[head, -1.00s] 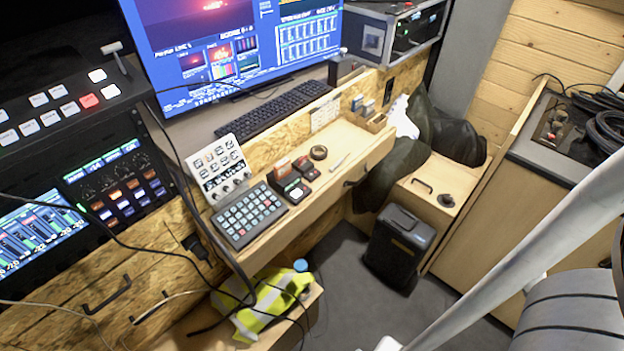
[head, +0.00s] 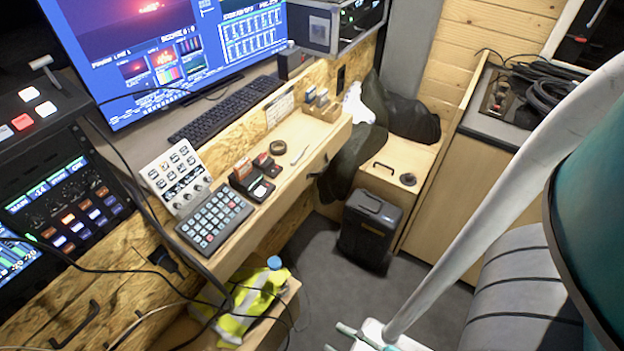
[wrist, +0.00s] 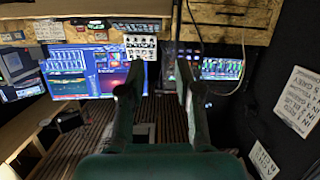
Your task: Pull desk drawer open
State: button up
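The desk drawer front (head: 287,197) is a pale wood panel along the desk's front edge in the head view. A dark handle (head: 319,165) sits on it near its right end. Whether the drawer stands slightly out is hard to tell. My gripper (wrist: 157,84) shows in the wrist view with its two dark fingers apart and nothing between them. It points toward screens and a control panel, away from any contact with the handle. I cannot make out the drawer handle in the wrist view.
A black case (head: 369,230) stands on the grey floor right of the desk, before a wooden box (head: 398,168). A yellow vest (head: 240,305) and loose cables lie below the desk. A keypad (head: 214,220) sits on the desktop. Open floor (head: 310,262) lies before the desk.

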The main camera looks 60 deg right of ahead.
jog(key=w+d+f+n+h, duration=0.3)
jog(key=w+d+f+h, duration=0.5)
jog(key=w+d+f, duration=0.55)
jog(key=w+d+n+h, duration=0.1)
jog(key=w+d, duration=0.4)
jog(key=d, duration=0.5)
jog(key=w+d+r+n+g+h, duration=0.1)
jog(key=w+d+h, duration=0.2)
jog(key=d, duration=0.8)
jog(key=w+d+r+n+g+h, duration=0.1)
jog(key=w+d+h, duration=0.1)
jog(key=w+d, duration=0.5)
jog(key=d, duration=0.4)
jog(key=shift+w, duration=0.3)
jog(key=shift+d, duration=0.1)
jog(key=shift+c, duration=0.2)
grip_shut()
